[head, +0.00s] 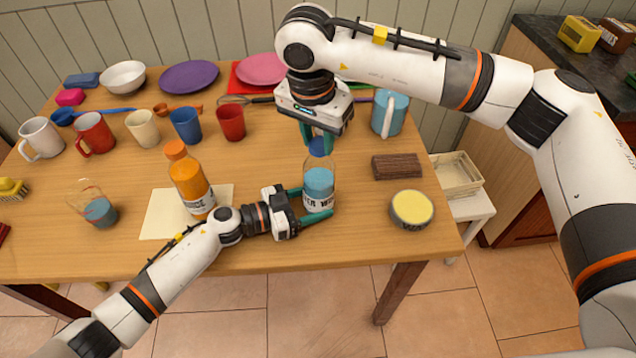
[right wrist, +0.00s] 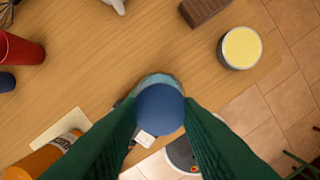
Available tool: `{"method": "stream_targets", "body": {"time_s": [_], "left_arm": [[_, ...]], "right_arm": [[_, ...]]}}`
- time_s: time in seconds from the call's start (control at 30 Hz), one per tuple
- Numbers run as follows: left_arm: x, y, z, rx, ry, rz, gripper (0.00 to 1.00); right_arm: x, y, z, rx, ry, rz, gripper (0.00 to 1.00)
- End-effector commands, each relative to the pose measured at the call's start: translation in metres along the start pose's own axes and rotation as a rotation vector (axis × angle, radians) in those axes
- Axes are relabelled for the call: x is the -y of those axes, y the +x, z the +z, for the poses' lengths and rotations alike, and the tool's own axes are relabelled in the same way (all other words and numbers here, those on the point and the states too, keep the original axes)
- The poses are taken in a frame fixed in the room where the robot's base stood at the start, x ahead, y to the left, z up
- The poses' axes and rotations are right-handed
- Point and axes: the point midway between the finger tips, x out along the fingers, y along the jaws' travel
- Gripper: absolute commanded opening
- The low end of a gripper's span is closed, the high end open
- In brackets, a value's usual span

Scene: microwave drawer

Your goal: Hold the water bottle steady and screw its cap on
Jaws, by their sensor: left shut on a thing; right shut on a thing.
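The water bottle (head: 319,184) is clear with light blue contents and a dark label, and stands upright on the table near the front. My left gripper (head: 318,205) is shut around its lower body from the left, with green fingers on both sides. The blue cap (head: 320,147) is at the top of the bottle. My right gripper (head: 318,134) comes down from above and is shut on the cap. In the right wrist view the round cap (right wrist: 160,109) sits between the two green fingers, above the bottle. The cap hides the bottle's mouth, so I cannot tell how tightly it is seated.
An orange juice bottle (head: 189,182) stands on a cream sheet (head: 160,214) to the left. A brown block (head: 397,166) and a yellow-topped tin (head: 411,209) lie to the right. Cups, mugs and plates fill the back. A light blue pitcher (head: 390,113) stands behind.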

Motion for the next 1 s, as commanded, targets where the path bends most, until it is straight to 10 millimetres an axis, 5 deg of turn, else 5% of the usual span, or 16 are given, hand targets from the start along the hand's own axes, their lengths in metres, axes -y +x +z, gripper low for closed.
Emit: {"method": "stream_targets", "body": {"time_s": [0.8,1.0], "left_arm": [[-0.0056,-0.0037,-0.0018,-0.004,-0.011,0.015,0.18],[-0.0064,-0.0041,-0.0019,-0.004,-0.011,0.017,0.18]], "right_arm": [[0.0028,0.0013,0.0017,0.006,0.767,-0.126,0.04],[0.0028,0.0013,0.0013,0.006,0.841,-0.136,0.04]]}}
